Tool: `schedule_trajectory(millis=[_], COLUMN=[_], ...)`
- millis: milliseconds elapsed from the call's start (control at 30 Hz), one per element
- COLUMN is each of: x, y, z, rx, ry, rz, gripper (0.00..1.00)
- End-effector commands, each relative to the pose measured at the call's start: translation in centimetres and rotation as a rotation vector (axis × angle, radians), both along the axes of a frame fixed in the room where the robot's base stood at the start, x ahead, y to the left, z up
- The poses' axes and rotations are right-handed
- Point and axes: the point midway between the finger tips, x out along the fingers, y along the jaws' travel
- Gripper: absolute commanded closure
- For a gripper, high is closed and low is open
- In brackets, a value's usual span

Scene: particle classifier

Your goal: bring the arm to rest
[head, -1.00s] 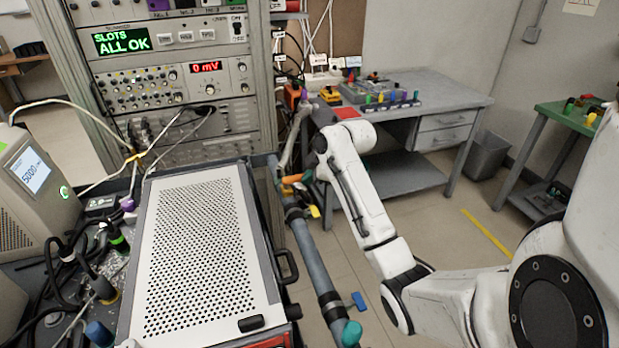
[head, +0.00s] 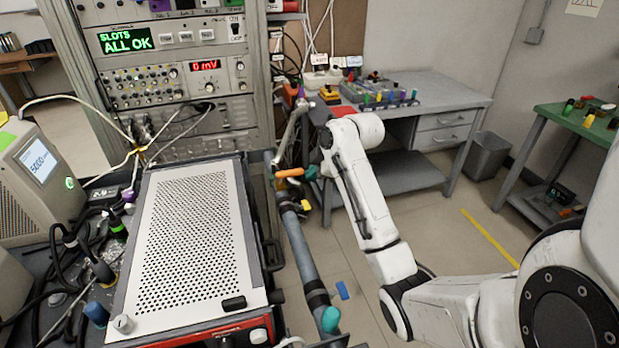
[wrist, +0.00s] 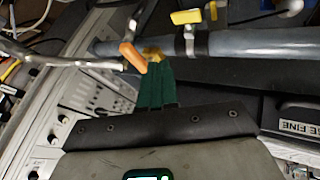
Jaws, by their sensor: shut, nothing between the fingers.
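My white arm (head: 365,195) rises from the lower right of the head view and bends at the top, in front of the grey desk. In the wrist view my gripper (wrist: 157,66) has dark green fingers pressed together with nothing between them. Its tips appear close to an orange handle (wrist: 133,56) on the grey pipe (wrist: 250,43); I cannot tell whether they touch. In the head view the orange handle (head: 290,173) and pipe (head: 305,250) lie left of my arm. The fingers are mostly hidden there.
A perforated white-topped unit (head: 190,235) stands left of the pipe. An instrument rack (head: 170,80) stands behind it, its display reading "ALL OK". A grey desk (head: 440,95) and a green table (head: 580,125) stand at the back right. Open floor (head: 450,235) lies right of the arm.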

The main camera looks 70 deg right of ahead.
Motion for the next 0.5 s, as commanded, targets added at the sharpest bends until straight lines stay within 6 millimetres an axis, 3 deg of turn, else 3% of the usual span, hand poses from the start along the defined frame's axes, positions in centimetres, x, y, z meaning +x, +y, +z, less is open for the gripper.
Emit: schedule_trajectory(millis=[233,500], x=[-2.3,-3.4], y=[0.4,0.6], z=[3.2,4.5], rx=[-0.002,0.001], ry=[-0.002,0.001], rz=[0.0,0.001], gripper=[1.0,1.0])
